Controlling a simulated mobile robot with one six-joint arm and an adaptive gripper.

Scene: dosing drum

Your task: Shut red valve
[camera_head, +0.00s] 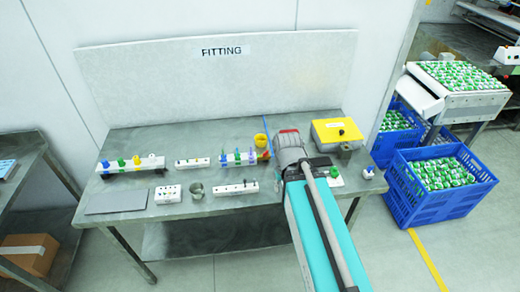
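My teal arm reaches over the right part of the grey worktable (130,200) under the FITTING sign. Its grey end with a red edge, my gripper (291,148), is over the table between a white rack and a yellow-topped box. The fingers are hidden, so I cannot tell whether they hold anything.
A white strip with coloured knobs (131,166) stands at the left. A metal cup (195,189), a yellow cup (261,142) and a yellow-topped box (337,131) are on the table. Blue crates (430,206) stand on the floor at the right. The front left table area holds a flat grey plate (117,201).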

